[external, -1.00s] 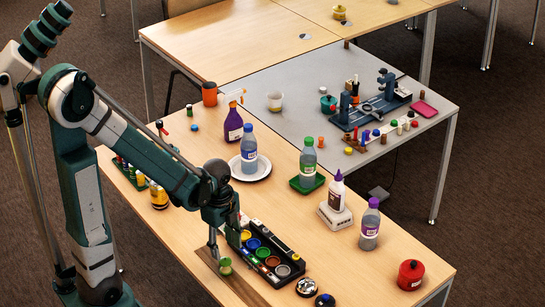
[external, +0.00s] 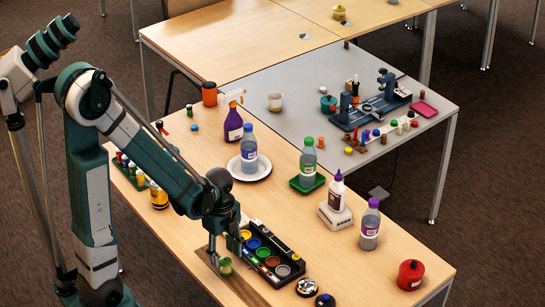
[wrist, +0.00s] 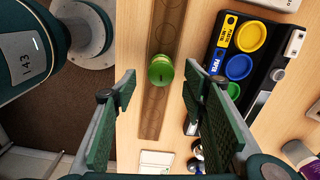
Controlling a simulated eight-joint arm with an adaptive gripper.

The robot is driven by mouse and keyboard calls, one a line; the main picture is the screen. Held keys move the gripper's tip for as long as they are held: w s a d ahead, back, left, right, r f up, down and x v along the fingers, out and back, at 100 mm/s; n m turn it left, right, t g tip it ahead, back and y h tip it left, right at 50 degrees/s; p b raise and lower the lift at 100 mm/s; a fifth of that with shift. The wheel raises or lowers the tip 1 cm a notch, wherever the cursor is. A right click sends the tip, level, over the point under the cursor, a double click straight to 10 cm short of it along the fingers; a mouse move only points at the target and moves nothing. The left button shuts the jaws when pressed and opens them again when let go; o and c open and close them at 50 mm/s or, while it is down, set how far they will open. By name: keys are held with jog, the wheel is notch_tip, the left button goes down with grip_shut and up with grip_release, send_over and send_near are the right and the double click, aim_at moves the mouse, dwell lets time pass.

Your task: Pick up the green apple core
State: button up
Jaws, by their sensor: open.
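The green apple core (external: 225,266) stands on a dark wooden strip at the near edge of the long table, left of the black paint tray. In the wrist view the green apple core (wrist: 160,70) shows from above as a small green piece with a rounded top. My gripper (external: 227,252) is low over it with fingers pointing down. In the wrist view my gripper (wrist: 158,88) is open, with one finger on each side of the core and clear gaps to both. Nothing is held.
The black paint tray (external: 272,274) with several coloured cups stands close right of my gripper. Bottles and a white plate (external: 236,168) stand farther back.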

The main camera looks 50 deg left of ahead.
aim_at(223, 263)
jog(key=shift+f, duration=0.35)
jog(key=shift+w+f+b, duration=0.1)
jog(key=shift+f+b, duration=1.05)
jog(key=shift+f, duration=1.45)
jog(key=shift+c, duration=0.7)
jog(key=c, duration=0.8)
